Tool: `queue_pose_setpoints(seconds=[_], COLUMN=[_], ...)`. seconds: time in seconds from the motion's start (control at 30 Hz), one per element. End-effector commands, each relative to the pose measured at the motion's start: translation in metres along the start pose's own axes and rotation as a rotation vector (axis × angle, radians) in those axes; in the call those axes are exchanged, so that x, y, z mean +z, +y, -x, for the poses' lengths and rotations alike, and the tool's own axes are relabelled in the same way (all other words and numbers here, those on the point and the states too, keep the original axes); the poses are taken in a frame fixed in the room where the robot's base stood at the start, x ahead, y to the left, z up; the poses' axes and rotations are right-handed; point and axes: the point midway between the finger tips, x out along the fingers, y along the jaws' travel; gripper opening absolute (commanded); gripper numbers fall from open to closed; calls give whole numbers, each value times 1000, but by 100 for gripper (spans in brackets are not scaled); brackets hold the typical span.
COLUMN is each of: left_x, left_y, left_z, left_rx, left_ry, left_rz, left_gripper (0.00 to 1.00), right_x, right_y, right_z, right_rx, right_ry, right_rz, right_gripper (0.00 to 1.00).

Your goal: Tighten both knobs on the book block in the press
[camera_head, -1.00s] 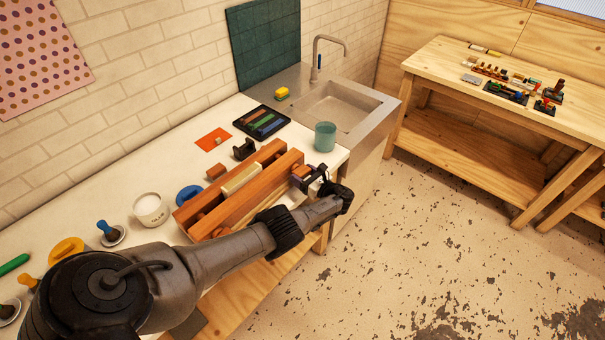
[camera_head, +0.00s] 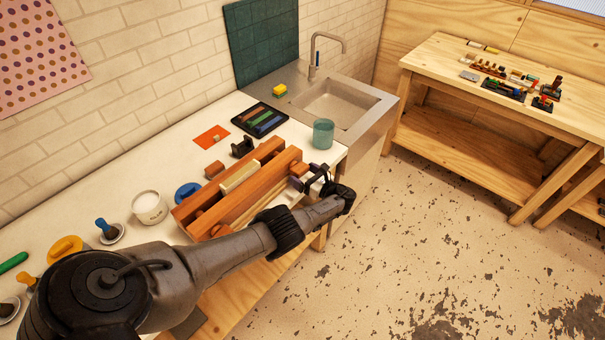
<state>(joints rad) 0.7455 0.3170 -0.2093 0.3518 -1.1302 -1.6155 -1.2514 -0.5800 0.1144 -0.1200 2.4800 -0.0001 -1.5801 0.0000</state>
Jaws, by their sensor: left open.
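The wooden press (camera_head: 262,187) lies on the white worktop, with two long reddish-brown beams. The pale book block (camera_head: 240,177) is clamped between them. One wooden knob (camera_head: 301,169) shows at the press's right end, on the front beam. Another rounded wooden piece, which looks like the second knob (camera_head: 201,219), shows at the near left end, partly behind my left arm. My left gripper (camera_head: 310,178) is open at the right-end knob, its fingers on either side of it or just beside it; contact cannot be told. My right gripper is not in view.
A teal cup (camera_head: 323,134) stands right behind the press, near the sink (camera_head: 340,104). A black tray (camera_head: 260,119) and an orange card (camera_head: 212,137) lie behind it. A white tub (camera_head: 149,207) and blue disc (camera_head: 188,192) are to its left. The floor in front is clear.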

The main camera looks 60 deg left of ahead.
Motion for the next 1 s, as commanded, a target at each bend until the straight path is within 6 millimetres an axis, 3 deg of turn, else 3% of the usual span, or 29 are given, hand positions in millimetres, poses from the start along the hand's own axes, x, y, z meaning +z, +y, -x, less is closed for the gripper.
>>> queue_pose_setpoints(seconds=[0.3, 0.6, 1.0], left_x=[0, 0, 1], left_y=[-1, -1, 0], left_z=[63, 109, 127], left_rx=[-3, -3, -1], left_ry=[2, 1, 0], left_rz=[2, 1, 1], left_gripper=[96, 96, 96], right_x=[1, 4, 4], right_y=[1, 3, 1], right_z=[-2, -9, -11], right_rx=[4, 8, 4], right_ry=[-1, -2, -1], right_rz=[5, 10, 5], right_gripper=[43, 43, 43])
